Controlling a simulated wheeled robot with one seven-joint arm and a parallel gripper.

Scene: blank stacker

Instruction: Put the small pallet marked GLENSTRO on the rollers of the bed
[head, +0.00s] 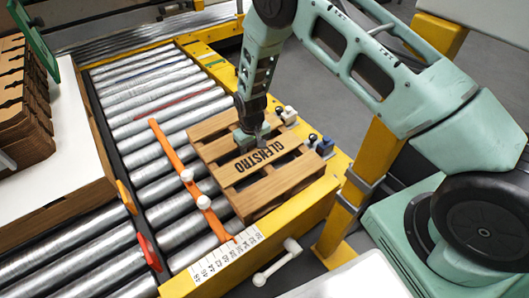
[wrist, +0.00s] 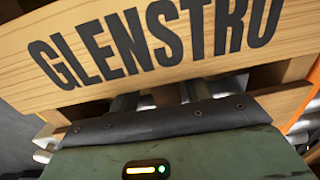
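The small wooden pallet (head: 221,153) carries the black word GLENSTRO on one top slat. It lies level over the near right part of the roller bed (head: 150,155), beside the orange bar (head: 178,160). I cannot tell whether it touches the rollers or hangs just above them. My gripper (head: 252,139) points down at the pallet's top, in the gap next to the lettered slat. In the wrist view the lettered slat (wrist: 160,45) fills the top, close beyond my gripper (wrist: 160,100). The finger ends are hidden, so their grip on the wood is unclear.
The yellow frame (head: 320,210) edges the bed, with a scale strip (head: 228,256) at the near end. A cardboard stack (head: 22,105) stands at left. Bare rollers lie beyond the pallet.

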